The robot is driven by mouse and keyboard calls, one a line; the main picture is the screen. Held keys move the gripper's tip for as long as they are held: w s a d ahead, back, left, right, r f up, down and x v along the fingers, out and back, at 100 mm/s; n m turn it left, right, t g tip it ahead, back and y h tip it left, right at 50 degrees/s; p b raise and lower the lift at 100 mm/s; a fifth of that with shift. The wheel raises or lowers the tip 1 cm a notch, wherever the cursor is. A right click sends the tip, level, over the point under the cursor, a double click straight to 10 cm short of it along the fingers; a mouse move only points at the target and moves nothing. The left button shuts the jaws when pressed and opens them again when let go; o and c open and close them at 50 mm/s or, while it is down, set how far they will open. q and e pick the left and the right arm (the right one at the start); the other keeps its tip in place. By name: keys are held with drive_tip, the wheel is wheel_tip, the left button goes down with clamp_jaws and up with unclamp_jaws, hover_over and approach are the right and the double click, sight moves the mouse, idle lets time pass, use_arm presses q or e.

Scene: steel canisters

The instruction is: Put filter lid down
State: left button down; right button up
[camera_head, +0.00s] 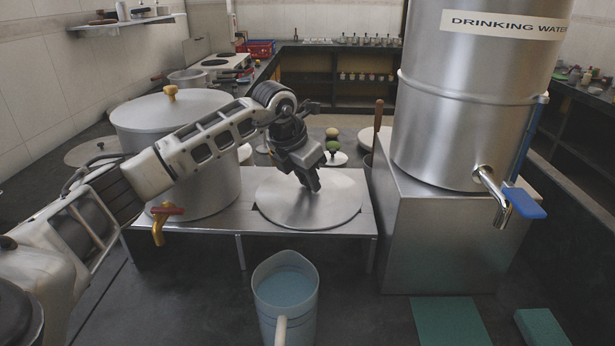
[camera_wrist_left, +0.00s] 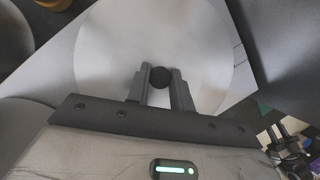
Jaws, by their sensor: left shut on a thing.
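The filter lid (camera_head: 335,205) is a round, flat steel disc with a small dark knob. It is level at the right part of the low steel stand (camera_head: 225,217); I cannot tell whether it touches the stand or hovers just above it. My left gripper (camera_head: 313,184) reaches down from above and is shut on the lid's knob. In the left wrist view the dark knob (camera_wrist_left: 160,77) sits between the fingers, over the pale lid (camera_wrist_left: 110,60). The steel water filter (camera_head: 455,120), labelled DRINKING WATER, stands to the right.
A big lidded pot (camera_head: 205,165) with a brass tap stands left on the same stand. A jug of bluish liquid (camera_head: 287,290) stands in front. The filter rests on a steel box (camera_head: 450,245). Green pads (camera_head: 450,322) lie at the front right.

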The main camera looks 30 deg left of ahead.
use_arm(q)
drive_tip(key=c, duration=1.2)
unclamp_jaws()
drive_tip(key=shift+c, duration=0.2)
drive_tip(key=shift+r, duration=0.1)
drive_tip(key=v, duration=1.2)
